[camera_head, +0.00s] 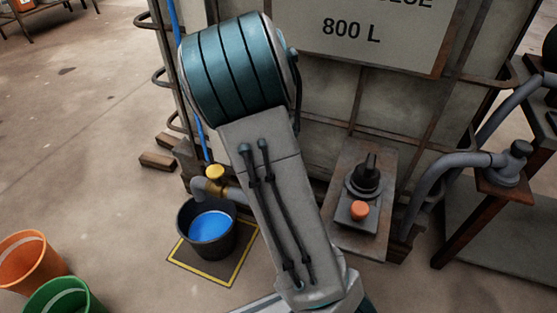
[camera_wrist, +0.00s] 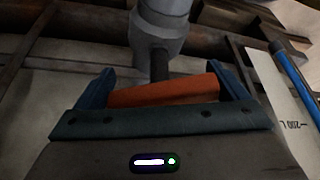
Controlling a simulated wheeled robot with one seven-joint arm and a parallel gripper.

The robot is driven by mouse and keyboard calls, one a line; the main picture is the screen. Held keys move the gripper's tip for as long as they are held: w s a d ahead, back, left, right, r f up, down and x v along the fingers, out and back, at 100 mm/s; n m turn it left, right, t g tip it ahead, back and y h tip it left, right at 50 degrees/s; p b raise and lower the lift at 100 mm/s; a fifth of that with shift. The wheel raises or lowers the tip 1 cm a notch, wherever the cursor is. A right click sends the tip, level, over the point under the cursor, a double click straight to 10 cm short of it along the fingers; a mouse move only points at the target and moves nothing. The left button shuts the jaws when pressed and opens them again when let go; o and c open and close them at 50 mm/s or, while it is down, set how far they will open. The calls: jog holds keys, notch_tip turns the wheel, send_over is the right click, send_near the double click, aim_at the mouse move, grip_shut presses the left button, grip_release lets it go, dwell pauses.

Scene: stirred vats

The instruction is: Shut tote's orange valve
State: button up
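In the wrist view, an orange bar-shaped valve handle (camera_wrist: 165,92) lies crosswise between the two blue fingers of my gripper (camera_wrist: 166,74). The fingers are wide apart, one near each end of the handle; I cannot tell whether they touch it. A dark stem (camera_wrist: 159,64) joins the handle to a grey pipe fitting (camera_wrist: 160,28). The tote (camera_head: 335,85), a pale caged tank with an 800 L sign, stands behind my arm in the head view. My gripper and the orange handle do not show there.
A yellow valve (camera_head: 215,175) on a pipe sits above a dark bucket (camera_head: 182,225) of blue liquid. A control box (camera_head: 349,236) with a black knob and an orange button (camera_head: 359,210) stands at right, near grey pipes (camera_head: 432,184). Orange (camera_head: 25,262) and green (camera_head: 58,300) buckets stand lower left.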

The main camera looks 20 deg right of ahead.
jog(key=shift+r+p, duration=0.15)
jog(key=shift+p, duration=0.4)
jog(key=shift+m+p, duration=0.4)
jog(key=shift+p, duration=0.05)
jog(key=m+p, duration=0.1)
jog(key=p, duration=0.2)
jog(key=shift+s+r+m+g+h+p, duration=0.1)
jog(key=shift+r+m+g+h+p, duration=0.1)
jog(key=shift+m+g+h+p, duration=0.15)
jog(key=m+p, duration=0.2)
jog(key=p, duration=0.2)
jog(key=shift+f+g+h, duration=0.1)
jog(key=shift+g+h, duration=0.15)
jog(key=shift+h, duration=0.1)
jog(key=shift+f+m+p, duration=0.15)
jog(key=shift+m+p, duration=0.5)
jog(key=shift+p, duration=0.25)
jog(key=shift+f, duration=0.1)
jog(key=o, duration=0.7)
jog(key=shift+c, duration=0.2)
